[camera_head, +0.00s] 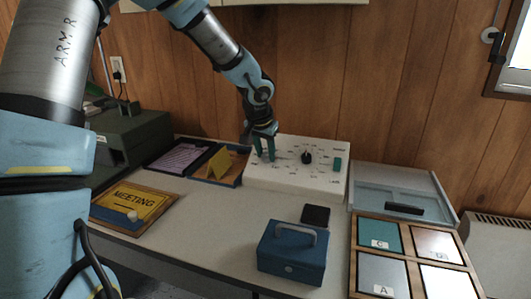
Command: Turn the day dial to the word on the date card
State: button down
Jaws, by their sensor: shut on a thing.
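The white dial panel (325,183) stands at the back of the desk. A black knob (306,158) on its right half is ringed by small words too small to read. My gripper (265,155) points down at the panel's left part, its dark green fingers shut on what seems to be a left dial knob, mostly hidden between them. The words around that spot and where its pointer stands cannot be read. A folded yellow card (219,163), perhaps the date card, stands in a blue-edged tray (234,181) left of the panel; its word cannot be made out.
A yellow MEETING board (134,202) lies at the left. A blue cash box (293,252) and a black pad (316,215) stand in front of the panel. The desk's middle is clear.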

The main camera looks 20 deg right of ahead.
dwell(0.3)
jog(key=m, duration=0.4)
jog(key=shift+s+m, duration=0.1)
jog(key=shift+m, duration=0.2)
jog(key=m, duration=0.4)
jog(key=shift+m+t, duration=0.4)
jog(key=shift+m, duration=0.3)
jog(key=c, duration=0.5)
grip_release()
